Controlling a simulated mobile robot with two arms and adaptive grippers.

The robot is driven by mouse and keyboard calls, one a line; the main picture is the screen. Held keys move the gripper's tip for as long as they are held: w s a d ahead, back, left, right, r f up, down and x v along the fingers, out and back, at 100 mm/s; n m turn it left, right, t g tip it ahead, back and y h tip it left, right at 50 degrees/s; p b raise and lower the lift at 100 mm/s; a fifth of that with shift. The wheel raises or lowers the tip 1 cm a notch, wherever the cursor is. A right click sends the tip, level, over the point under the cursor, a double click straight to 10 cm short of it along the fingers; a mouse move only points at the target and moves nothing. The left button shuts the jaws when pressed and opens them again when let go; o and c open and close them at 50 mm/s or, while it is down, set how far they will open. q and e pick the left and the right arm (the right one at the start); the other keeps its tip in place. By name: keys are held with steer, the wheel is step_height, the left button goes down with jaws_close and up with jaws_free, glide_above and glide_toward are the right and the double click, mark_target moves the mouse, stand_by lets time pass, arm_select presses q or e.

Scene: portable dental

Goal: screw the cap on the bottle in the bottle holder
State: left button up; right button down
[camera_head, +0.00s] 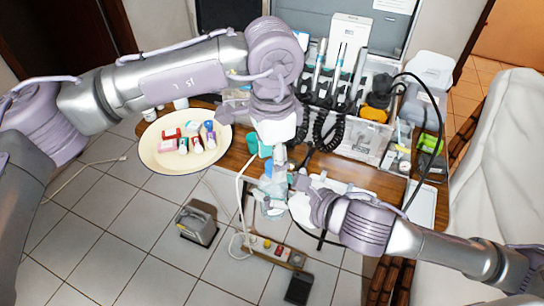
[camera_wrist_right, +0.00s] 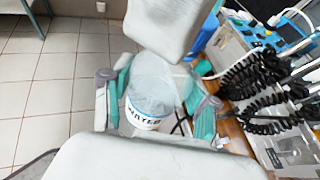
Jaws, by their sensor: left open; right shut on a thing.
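The bottle (camera_wrist_right: 148,108) is clear and bluish with a printed label, in the right wrist view. It shows small and pale in the head view (camera_head: 270,186), at the front edge of the wooden table. My right gripper (camera_wrist_right: 157,92) is shut on it, with teal-edged fingers on both sides. In the head view my right gripper (camera_head: 285,200) reaches it from the right. My left gripper (camera_head: 279,162) is open and points down just above the bottle. I cannot make out the cap or the bottle holder clearly.
A cream round tray (camera_head: 152,152) with several small bottles stands left of the grippers. The dental unit (camera_head: 355,145) with black coiled hoses stands behind, to the right. A grey box (camera_head: 198,222) and a black pedal (camera_head: 299,288) are on the tiled floor.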

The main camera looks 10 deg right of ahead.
arm_select(q)
steer(key=shift+r, duration=2.2)
steer(key=shift+c, duration=0.4)
